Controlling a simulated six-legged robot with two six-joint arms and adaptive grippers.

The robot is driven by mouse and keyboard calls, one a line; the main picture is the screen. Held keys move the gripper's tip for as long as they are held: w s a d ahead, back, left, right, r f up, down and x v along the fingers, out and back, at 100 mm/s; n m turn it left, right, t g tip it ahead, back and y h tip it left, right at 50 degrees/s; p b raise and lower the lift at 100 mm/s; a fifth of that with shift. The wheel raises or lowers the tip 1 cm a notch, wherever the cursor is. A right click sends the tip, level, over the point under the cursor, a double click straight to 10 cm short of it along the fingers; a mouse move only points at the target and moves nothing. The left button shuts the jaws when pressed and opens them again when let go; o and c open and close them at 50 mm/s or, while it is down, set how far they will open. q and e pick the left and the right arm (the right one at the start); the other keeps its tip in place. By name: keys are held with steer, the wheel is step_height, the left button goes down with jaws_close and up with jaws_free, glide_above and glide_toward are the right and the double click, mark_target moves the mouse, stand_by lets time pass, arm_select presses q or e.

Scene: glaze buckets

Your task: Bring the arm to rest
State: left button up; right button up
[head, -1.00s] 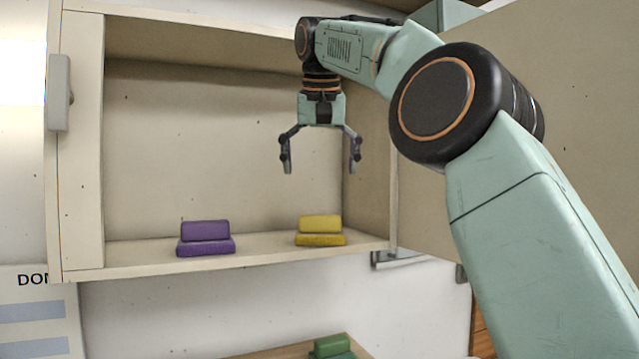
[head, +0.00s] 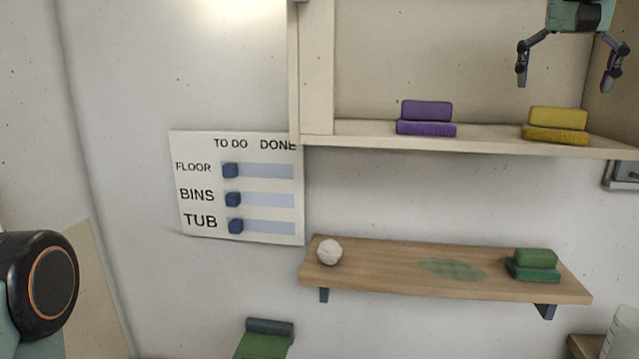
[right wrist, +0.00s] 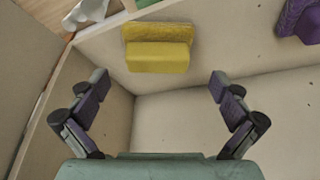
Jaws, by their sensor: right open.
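My right gripper (head: 566,70) hangs open and empty inside the open wall cabinet (head: 480,136), at the top right of the head view. Its fingers point down, above the yellow block pair (head: 556,124) and apart from it. In the right wrist view the open fingers (right wrist: 160,82) show with the yellow blocks (right wrist: 158,52) beyond them and nothing between them. The purple block pair (head: 427,118) stands on the cabinet floor to the left. My left gripper is not in view; only a dark joint of my left arm shows at the lower left.
A wooden shelf (head: 390,273) below the cabinet holds a white crumpled ball (head: 329,251), a green stain (head: 450,268) and green blocks (head: 534,262). A TO DO/DONE board (head: 265,226) with blue sliders hangs on the wall.

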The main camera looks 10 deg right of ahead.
mark_target(557, 108)
steer(key=b+x, duration=0.1)
steer(key=x, duration=0.4)
steer(key=shift+s+f, duration=0.1)
steer(key=shift+f, duration=0.2)
steer(key=shift+r, duration=0.4)
steer(key=shift+a+r, duration=0.15)
steer(key=shift+a, duration=0.05)
